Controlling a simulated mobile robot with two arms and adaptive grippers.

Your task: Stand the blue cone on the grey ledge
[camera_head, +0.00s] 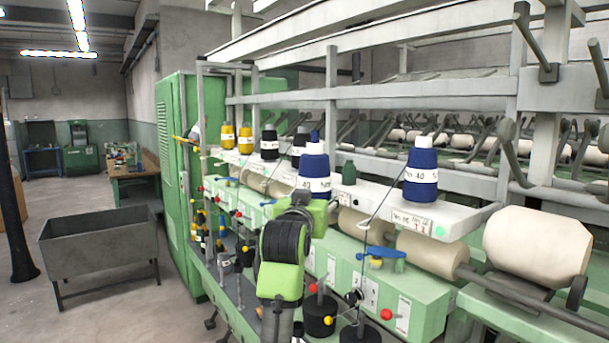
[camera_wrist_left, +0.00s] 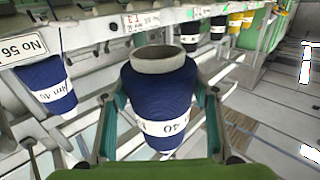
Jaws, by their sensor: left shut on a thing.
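My left gripper (camera_head: 316,200) is shut on a blue cone (camera_head: 314,166) with a white paper band. The cone is upright, narrow end up, and in the head view it overlaps the grey ledge (camera_head: 462,214) behind it. The upside-down left wrist view shows the same blue cone (camera_wrist_left: 158,92) between the two fingers (camera_wrist_left: 160,125), its pale base ring exposed and apart from the ledge (camera_wrist_left: 115,27). A second blue cone (camera_head: 420,174) stands upright on the ledge to the right. My right gripper is not in view.
Black cones (camera_head: 269,144) and yellow cones (camera_head: 245,140) stand farther along the ledge. A small green cone (camera_head: 349,172) stands near the held cone. A thin slanted rod (camera_head: 385,198) crosses in front of the ledge. A pale roll (camera_head: 535,247) sits at the right.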

